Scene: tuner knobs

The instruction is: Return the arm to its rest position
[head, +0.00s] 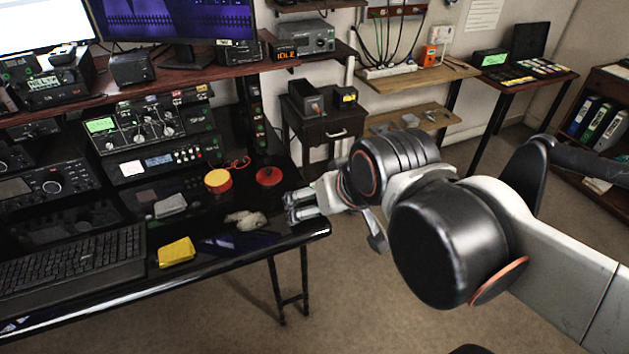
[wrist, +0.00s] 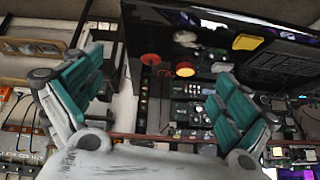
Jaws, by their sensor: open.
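My arm reaches in from the right in the head view, and my gripper (head: 303,205) is over the right end of the black desk (head: 245,265). In the wrist view my gripper (wrist: 158,92) has its two teal-padded fingers spread wide with nothing between them. The tuner unit (head: 150,128) with its knobs and green display stands at the back of the desk, left of my gripper and apart from it. In the upside-down wrist view, knobs and panels (wrist: 190,115) show between the fingers, farther away.
Near my gripper on the desk lie a crumpled pale cloth (head: 246,219), a red disc (head: 269,176), a yellow-topped round item (head: 218,180) and a yellow cloth (head: 177,251). A keyboard (head: 75,265) is at front left. Open floor (head: 350,300) lies right of the desk.

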